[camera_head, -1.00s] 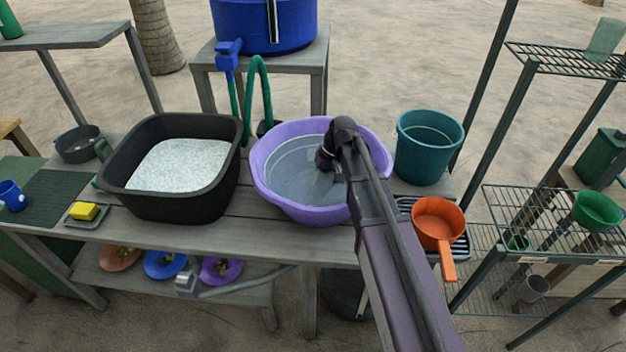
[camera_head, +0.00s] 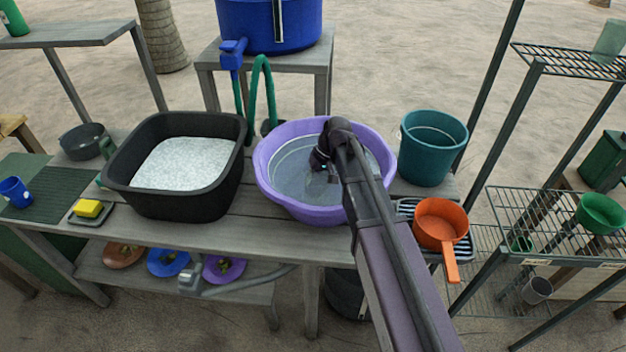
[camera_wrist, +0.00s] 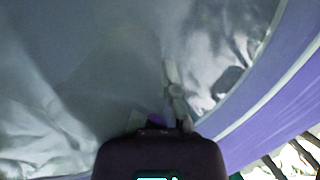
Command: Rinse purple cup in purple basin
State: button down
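The purple basin (camera_head: 305,213) stands on the grey table with water in it. It fills much of the wrist view, with its purple wall (camera_wrist: 275,120) on the right. My gripper (camera_head: 331,175) reaches down inside the basin, its end low at the water. In the wrist view, my gripper (camera_wrist: 172,92) shows only pale finger parts ahead of the dark wrist body. A small purple patch (camera_wrist: 155,118) shows beside them. It may be part of the purple cup, but I cannot make out the cup. The fingers' opening is unclear.
A black tub (camera_head: 205,205) of white grains stands left of the basin. A teal bucket (camera_head: 427,165) and an orange pan (camera_head: 436,232) are close on the right. A green hose (camera_head: 262,90) rises behind. A yellow sponge (camera_head: 88,208) lies far left.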

jog(key=shift+w+d, duration=0.15)
jog(key=shift+d, duration=0.5)
notch_tip(320, 180, up, 20)
jog(key=p, duration=1.9)
jog(key=shift+p, duration=0.4)
jog(key=shift+f, duration=0.1)
dwell(1.5)
